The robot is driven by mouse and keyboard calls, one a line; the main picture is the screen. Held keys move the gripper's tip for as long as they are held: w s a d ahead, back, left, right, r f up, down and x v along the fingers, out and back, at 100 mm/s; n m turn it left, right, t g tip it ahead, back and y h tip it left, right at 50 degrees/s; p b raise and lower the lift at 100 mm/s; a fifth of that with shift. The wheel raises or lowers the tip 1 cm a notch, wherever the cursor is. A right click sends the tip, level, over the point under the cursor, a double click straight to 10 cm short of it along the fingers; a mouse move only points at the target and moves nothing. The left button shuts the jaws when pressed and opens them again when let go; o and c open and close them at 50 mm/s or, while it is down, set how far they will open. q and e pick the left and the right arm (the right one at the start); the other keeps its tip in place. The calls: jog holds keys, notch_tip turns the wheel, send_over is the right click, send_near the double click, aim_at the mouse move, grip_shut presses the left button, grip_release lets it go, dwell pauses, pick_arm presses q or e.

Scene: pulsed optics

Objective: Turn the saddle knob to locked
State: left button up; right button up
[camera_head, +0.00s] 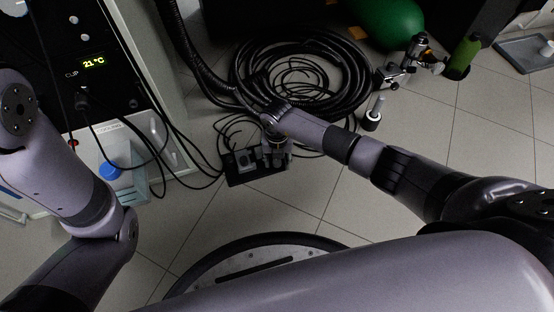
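A small device with a grey block on a dark base (236,177) sits on the tiled floor area near the middle. I cannot make out which part of it is the saddle knob, as it is small and partly covered. My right arm reaches in from the right, and my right gripper (275,150) is at the right side of the device, over or against it. Its fingers are dark and blend with the device, so their opening and any contact are unclear. My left arm shows at the left, but its gripper is out of view.
A coil of black hoses (345,75) lies behind the device. Loose cables run left to a panel (92,45) reading 21 °C. A blue-capped container (110,171) stands at the left. A green rounded object (388,22) and a green bottle (463,57) are at the back right.

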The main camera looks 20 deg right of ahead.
grip_shut()
